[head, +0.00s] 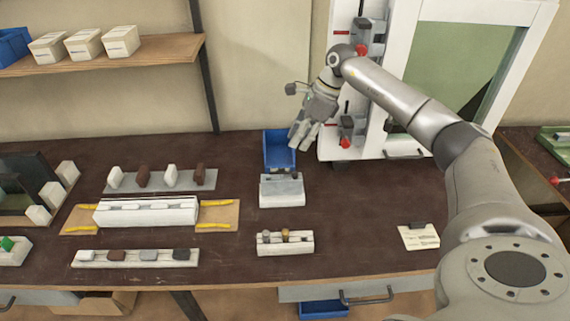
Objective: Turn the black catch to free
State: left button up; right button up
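A white profile frame (400,75) stands at the back right of the bench. Grey clamp units with red knobs are fixed on its left upright: one lower (348,128) and one upper (368,32). Dark parts show on these units, but they are too small to tell which is the black catch or how it is turned. My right gripper (304,135) points down just left of the lower clamp unit, over the bench near the blue bin, apart from the unit in the picture. Nothing shows held in it; its finger gap is unclear. My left gripper is out of view.
A blue bin (279,151) stands beneath and left of the gripper. A grey-white block (282,191) and a small holder (285,243) stand in front. Racks of parts (135,258) fill the left. A card with a black clip (418,237) lies front right.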

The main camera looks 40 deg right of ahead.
aim_at(286, 172)
jog(key=p+x, duration=0.3)
jog(key=x, duration=0.6)
jog(key=shift+w+a+f, duration=0.1)
jog(key=shift+a+f, duration=0.1)
jog(key=shift+a, duration=0.05)
jog(key=shift+w+a+f, duration=0.1)
jog(key=shift+a+f, duration=0.05)
jog(key=shift+f, duration=0.45)
grip_shut()
